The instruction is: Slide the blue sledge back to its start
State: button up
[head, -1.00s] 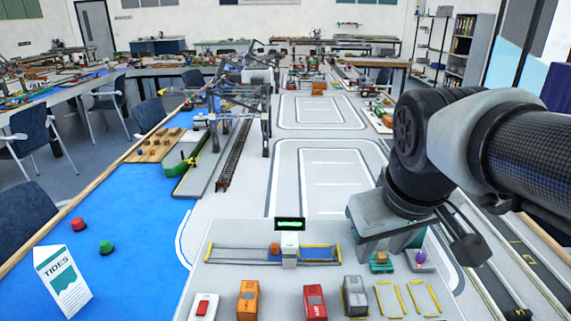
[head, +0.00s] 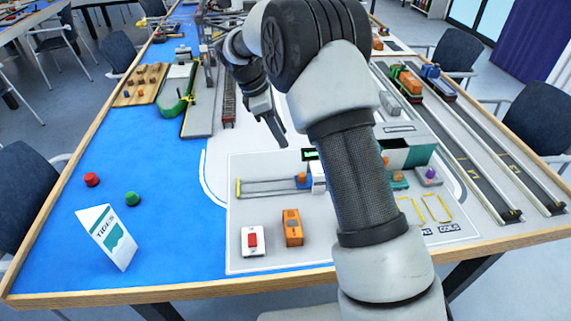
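The blue sledge (head: 302,183) sits on a pair of thin rails, with an orange block (head: 302,175) on it. It is close to the left side of a white post (head: 319,178). The rails (head: 265,187) run left from it to a yellow end stop (head: 238,188). The part right of the post is hidden behind my arm. My gripper (head: 270,128) hangs above and to the left of the sledge, apart from it, fingers pointing down. Its finger opening does not show clearly.
A small dark display (head: 309,154) stands behind the post. A white and red button box (head: 252,241) and an orange truck (head: 292,228) stand in front of the rails. Further left are a TIDES carton (head: 107,237), a green button (head: 133,199) and a red button (head: 91,180).

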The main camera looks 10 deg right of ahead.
jog(key=b, duration=0.2)
send_near(301, 174)
jog(key=x, duration=0.9)
jog(key=shift+s, duration=0.1)
grip_shut()
